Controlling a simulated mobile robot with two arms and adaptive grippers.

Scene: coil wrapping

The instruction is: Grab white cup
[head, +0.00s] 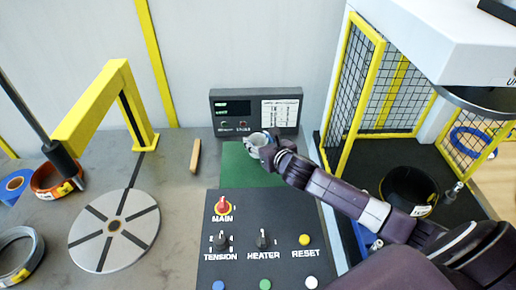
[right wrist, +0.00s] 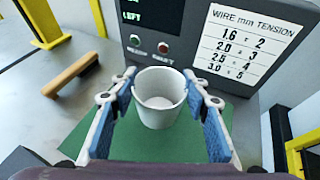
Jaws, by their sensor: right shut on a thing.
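The white cup (right wrist: 160,97) stands upright between the blue-padded fingers of my right gripper (right wrist: 160,110) in the right wrist view. The cup looks empty inside. In the head view the cup (head: 256,143) is partly hidden by my right gripper (head: 266,147), which comes in from the right and is shut on it. The cup is over the green mat (head: 235,165), in front of the dark display unit (head: 256,110). I cannot tell whether its base touches the mat. My left gripper does not show in the head view.
A wooden stick (head: 196,155) lies left of the mat. A control panel (head: 258,240) with knobs and buttons is in front. A round grey disc (head: 114,230), a yellow arch (head: 110,105) and wire coils (head: 56,180) stand left. A yellow-framed mesh guard (head: 358,90) is at right.

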